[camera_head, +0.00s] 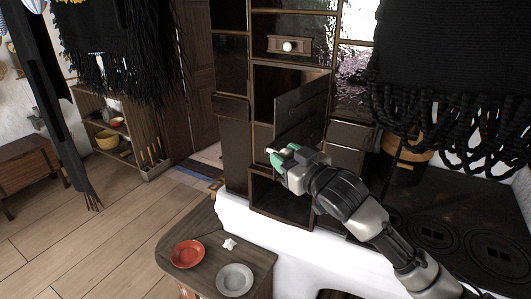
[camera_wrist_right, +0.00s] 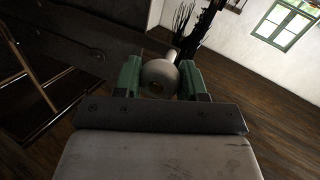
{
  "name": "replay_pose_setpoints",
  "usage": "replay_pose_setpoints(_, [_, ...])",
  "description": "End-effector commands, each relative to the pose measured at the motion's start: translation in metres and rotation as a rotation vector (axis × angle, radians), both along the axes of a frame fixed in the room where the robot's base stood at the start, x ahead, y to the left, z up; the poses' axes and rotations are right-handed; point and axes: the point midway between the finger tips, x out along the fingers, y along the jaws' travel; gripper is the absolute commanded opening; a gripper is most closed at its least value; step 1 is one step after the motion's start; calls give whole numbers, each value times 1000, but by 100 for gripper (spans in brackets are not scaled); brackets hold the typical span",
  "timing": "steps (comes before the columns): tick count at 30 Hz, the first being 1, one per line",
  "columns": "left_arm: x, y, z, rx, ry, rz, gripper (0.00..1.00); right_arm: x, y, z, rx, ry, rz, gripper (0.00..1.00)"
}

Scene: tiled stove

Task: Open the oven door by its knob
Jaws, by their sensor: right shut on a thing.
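The oven door (camera_head: 302,108) is a dark brown panel in the tiled stove. It stands swung out at an angle from its frame, with a dark opening (camera_head: 264,92) showing beside it. My right gripper (camera_head: 274,151) is at the lower part of the door, its green fingers pointing left. In the right wrist view, a round pale knob (camera_wrist_right: 160,77) sits between the green fingers of the right gripper (camera_wrist_right: 160,84), which are shut on it. In the head view the fingers mostly hide this knob. My left gripper is in neither view.
A white knob (camera_head: 287,46) sits on a small drawer above the door. A small wooden table (camera_head: 215,262) with a red plate (camera_head: 187,254) and a grey plate (camera_head: 235,280) stands below. Black fringed cloth (camera_head: 450,60) hangs at right above the stove top (camera_head: 450,225). Wooden floor lies open at left.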

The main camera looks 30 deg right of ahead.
Motion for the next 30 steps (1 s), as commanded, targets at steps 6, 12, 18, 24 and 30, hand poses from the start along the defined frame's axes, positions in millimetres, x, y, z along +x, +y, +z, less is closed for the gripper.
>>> replay_pose_setpoints(6, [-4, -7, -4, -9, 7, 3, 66, -18, -10, -2, -3, 4, 61, 0])
replay_pose_setpoints(12, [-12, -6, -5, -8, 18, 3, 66, -26, -16, -1, 0, 2, 90, 0])
replay_pose_setpoints(18, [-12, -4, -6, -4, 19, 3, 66, -28, -18, -1, 2, 3, 98, 0])
replay_pose_setpoints(24, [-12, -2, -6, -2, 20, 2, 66, -28, -18, -1, 2, 3, 99, 0])
replay_pose_setpoints(30, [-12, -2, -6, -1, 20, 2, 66, -28, -18, -1, 2, 5, 97, 50])
